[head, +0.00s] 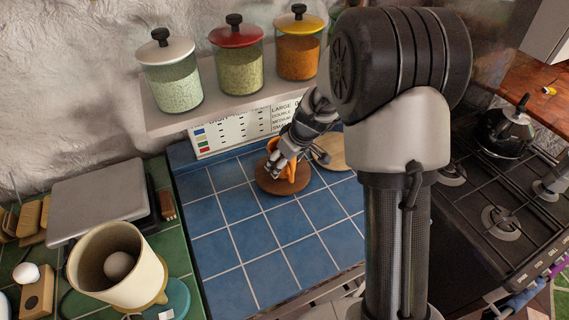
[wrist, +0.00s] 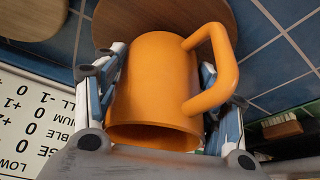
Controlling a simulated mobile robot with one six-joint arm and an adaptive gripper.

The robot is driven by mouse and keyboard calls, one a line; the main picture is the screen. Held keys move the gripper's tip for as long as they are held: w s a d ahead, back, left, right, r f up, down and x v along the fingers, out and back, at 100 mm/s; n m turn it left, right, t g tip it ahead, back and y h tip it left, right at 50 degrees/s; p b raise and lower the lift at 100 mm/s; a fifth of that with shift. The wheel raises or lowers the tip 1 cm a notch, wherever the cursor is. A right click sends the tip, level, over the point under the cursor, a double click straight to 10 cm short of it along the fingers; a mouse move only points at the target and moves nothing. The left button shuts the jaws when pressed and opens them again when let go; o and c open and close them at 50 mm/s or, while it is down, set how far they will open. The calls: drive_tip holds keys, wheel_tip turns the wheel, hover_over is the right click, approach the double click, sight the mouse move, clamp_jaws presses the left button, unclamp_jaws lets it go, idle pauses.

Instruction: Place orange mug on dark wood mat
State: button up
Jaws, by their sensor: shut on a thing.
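The orange mug (wrist: 150,85) is between the two fingers of my gripper (wrist: 162,72) in the wrist view, with its handle to the right and its open rim facing the camera. In the head view my gripper (head: 281,167) is shut on the mug (head: 291,173), which is partly hidden by the fingers. The round dark wood mat (head: 281,188) lies on the blue tiles directly under the mug. It also shows behind the mug's base in the wrist view (wrist: 160,17). I cannot tell whether the mug touches the mat.
A lighter round wooden board (head: 334,151) lies right of the mat. A shelf (head: 222,106) with jars hangs behind, above a printed chart (head: 236,131). A cream canister (head: 117,263) stands at left, a stove (head: 497,190) at right. The blue tiles in front are clear.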

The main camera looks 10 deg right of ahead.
drive_tip(key=shift+f, duration=0.35)
drive_tip(key=shift+f, duration=0.15)
drive_tip(key=o, duration=1.2)
drive_tip(key=shift+o, duration=0.2)
